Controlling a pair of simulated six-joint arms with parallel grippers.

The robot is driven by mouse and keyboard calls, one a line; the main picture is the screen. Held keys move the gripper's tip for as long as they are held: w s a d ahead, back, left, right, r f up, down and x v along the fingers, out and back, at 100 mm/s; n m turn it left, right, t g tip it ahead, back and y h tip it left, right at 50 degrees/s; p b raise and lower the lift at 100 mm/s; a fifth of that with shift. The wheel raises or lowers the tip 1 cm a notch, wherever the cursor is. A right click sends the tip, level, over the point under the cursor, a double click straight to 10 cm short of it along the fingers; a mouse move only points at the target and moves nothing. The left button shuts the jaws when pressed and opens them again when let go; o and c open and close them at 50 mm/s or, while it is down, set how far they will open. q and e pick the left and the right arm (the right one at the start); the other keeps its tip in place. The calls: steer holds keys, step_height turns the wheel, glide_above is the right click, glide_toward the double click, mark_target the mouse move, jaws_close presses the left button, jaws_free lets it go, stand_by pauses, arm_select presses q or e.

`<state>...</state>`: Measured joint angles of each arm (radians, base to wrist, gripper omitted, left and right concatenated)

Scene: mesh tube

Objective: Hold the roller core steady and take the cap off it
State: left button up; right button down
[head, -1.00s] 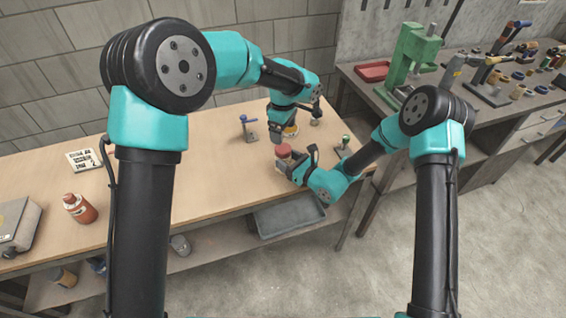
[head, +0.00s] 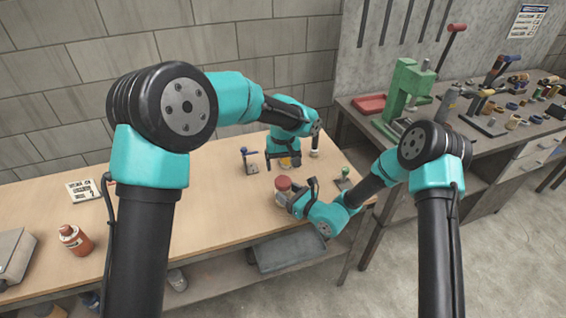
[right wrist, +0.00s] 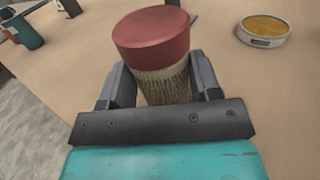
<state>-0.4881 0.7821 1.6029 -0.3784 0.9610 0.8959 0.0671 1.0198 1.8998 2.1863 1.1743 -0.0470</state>
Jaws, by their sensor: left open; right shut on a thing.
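The roller core, a bristly tan cylinder (right wrist: 166,84), stands upright on the table with a red cap (right wrist: 151,31) on its top. In the head view the red cap (head: 283,183) sits on the core's pale body (head: 281,198). My right gripper (right wrist: 160,82) is shut on the core below the cap, with a dark finger on each side. The core's lower part is hidden by the gripper. My left gripper (head: 283,160) is open, behind the core, pointing down near a yellow-topped tin. It is apart from the cap.
The yellow-topped tin (right wrist: 265,30) lies close to the core. A blue-topped stand (head: 248,160) and a green-knobbed fixture (head: 344,180) stand nearby on the table. An orange bottle (head: 75,239) and a sign (head: 83,190) are at left. The table's middle left is clear.

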mark_target(283, 181)
arm_select(q)
steer(key=m, duration=0.6)
steer(key=shift+m, duration=0.3)
steer(key=m, duration=1.1)
steer(key=shift+m, duration=0.4)
steer(key=m, duration=1.1)
steer(key=shift+f, duration=0.1)
steer(key=shift+f, duration=3.9)
